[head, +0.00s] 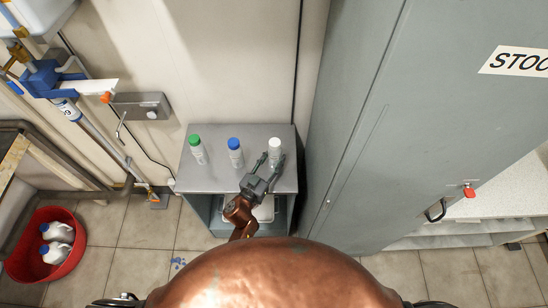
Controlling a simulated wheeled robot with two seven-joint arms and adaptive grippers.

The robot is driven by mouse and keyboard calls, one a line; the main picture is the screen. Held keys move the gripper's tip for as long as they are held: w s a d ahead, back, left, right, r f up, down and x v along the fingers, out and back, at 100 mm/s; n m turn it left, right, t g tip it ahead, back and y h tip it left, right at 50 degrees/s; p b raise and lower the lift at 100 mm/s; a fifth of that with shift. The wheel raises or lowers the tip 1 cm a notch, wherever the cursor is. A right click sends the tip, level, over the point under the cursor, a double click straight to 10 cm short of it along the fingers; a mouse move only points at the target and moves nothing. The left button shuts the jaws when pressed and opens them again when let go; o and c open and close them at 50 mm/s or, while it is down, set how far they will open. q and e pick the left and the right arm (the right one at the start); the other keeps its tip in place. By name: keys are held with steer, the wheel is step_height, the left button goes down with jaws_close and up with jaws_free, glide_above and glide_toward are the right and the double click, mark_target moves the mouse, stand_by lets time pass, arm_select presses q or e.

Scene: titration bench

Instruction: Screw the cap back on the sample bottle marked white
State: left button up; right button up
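The white-topped sample bottle (275,146) stands upright at the right of the small grey table (210,180). Its top looks white; I cannot tell whether a separate cap is seated on it. My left gripper (271,161) reaches over the table from its front edge, pointing away from me. Its fingers look spread, one to each side of the bottle's lower part; contact is too small to tell. No loose cap is visible. My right gripper is not in view.
A blue-capped bottle (235,152) stands left of the gripper, and a green-capped bottle (197,149) farther left. A tall grey cabinet (345,130) closes off the right side. A red tub (70,258) with white jugs is on the floor at left.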

arm_select(q)
steer(key=o, duration=1.5)
steer(key=shift+s+a+f, duration=0.1)
steer(key=shift+s, duration=0.05)
steer(key=v, duration=1.1)
steer(key=shift+s+a, duration=0.15)
steer(key=shift+s, duration=0.15)
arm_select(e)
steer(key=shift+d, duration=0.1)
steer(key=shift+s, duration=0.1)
